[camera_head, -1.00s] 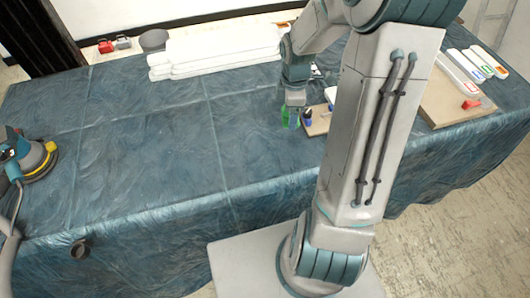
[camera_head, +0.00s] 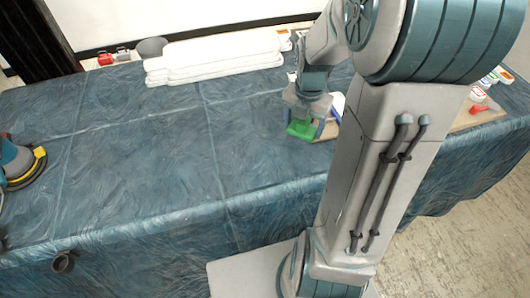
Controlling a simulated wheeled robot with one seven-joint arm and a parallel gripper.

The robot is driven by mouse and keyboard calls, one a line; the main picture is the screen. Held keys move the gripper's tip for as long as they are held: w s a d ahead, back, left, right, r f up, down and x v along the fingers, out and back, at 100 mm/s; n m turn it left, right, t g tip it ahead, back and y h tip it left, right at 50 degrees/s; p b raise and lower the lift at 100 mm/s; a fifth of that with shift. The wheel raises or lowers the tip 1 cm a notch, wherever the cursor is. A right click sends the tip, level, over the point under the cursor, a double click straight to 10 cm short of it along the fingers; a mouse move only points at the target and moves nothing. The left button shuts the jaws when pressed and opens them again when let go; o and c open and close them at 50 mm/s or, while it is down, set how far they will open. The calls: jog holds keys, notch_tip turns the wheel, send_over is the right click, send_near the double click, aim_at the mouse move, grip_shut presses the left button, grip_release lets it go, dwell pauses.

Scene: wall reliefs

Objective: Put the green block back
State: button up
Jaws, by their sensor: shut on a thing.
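The green block (camera_head: 301,129) is at the fingertips of my gripper (camera_head: 305,127), near the middle of the cloth-covered table (camera_head: 140,150). My gripper is shut on the block, with one finger on each side of it. The block is low, close to the cloth; I cannot tell whether it touches it. A tan board (camera_head: 328,132) lies just to the right, mostly hidden behind my arm. A blue thing and a white thing show on or by the board, partly hidden.
White folded stacks (camera_head: 215,58) lie at the back, beside a dark grey round pot (camera_head: 151,47) and small red and grey items. A blue-and-yellow tool (camera_head: 20,165) is at the left edge. A dark cup (camera_head: 64,262) is at the front left. The table's middle left is clear.

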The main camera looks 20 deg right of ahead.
send_over(265, 156)
notch_tip(265, 156, down, 6)
jog(key=shift+d+r+b, duration=0.1)
jog(key=shift+b, duration=0.25)
jog(key=shift+f, duration=2.1)
jog(key=shift+b, duration=0.3)
jog(key=shift+f, duration=0.15)
jog(key=o, duration=0.9)
